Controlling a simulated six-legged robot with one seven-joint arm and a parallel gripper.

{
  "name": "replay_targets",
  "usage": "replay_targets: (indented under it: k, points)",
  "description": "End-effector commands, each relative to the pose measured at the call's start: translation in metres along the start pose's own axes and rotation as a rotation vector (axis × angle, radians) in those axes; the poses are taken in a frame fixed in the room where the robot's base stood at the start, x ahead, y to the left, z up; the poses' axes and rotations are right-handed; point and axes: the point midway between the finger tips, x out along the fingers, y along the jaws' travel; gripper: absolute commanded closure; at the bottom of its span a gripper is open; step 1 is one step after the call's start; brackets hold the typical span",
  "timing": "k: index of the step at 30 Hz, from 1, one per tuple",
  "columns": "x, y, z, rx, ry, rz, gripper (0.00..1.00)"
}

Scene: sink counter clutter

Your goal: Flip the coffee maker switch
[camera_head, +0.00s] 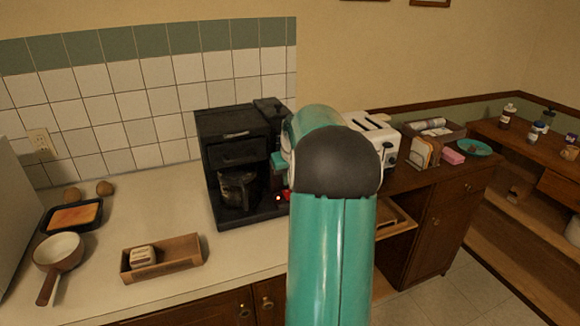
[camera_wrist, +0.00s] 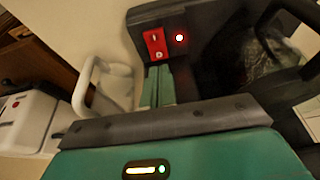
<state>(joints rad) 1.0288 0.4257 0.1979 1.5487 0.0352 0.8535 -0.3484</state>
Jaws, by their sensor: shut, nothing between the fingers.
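The black coffee maker (camera_head: 232,125) stands on the counter against the tiled wall, with its glass carafe (camera_head: 236,190) inside. In the wrist view its dark body (camera_wrist: 210,45) fills the upper right. Its red rocker switch (camera_wrist: 155,43) is marked at both ends, and a bright light (camera_wrist: 180,38) glows beside it. My gripper (camera_wrist: 159,80) is shut and empty, its teal fingertips just below the switch in the picture. I cannot tell whether they touch it. In the head view my arm hides most of the gripper and the machine's right side.
The white toaster (camera_head: 370,132) stands right of the coffee maker. A white handled object (camera_wrist: 103,85) is left of my fingers in the wrist view. A wooden tray (camera_head: 188,253), a pan (camera_head: 58,252) and a baking dish (camera_head: 75,215) lie on the left counter, with bare counter between.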

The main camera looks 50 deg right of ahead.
Motion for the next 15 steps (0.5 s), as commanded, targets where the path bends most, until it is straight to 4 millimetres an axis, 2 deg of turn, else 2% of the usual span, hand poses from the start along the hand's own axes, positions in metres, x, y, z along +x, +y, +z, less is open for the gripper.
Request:
replay_targets:
  k: [3, 6, 15]
  points:
    - [0.017, 0.001, 0.005, 0.002, -0.002, -0.001, 1.0]
    - [0.024, 0.0, 0.006, 0.002, 0.0, 0.0, 1.0]
    - [0.028, 0.0, 0.006, 0.001, 0.001, 0.0, 1.0]
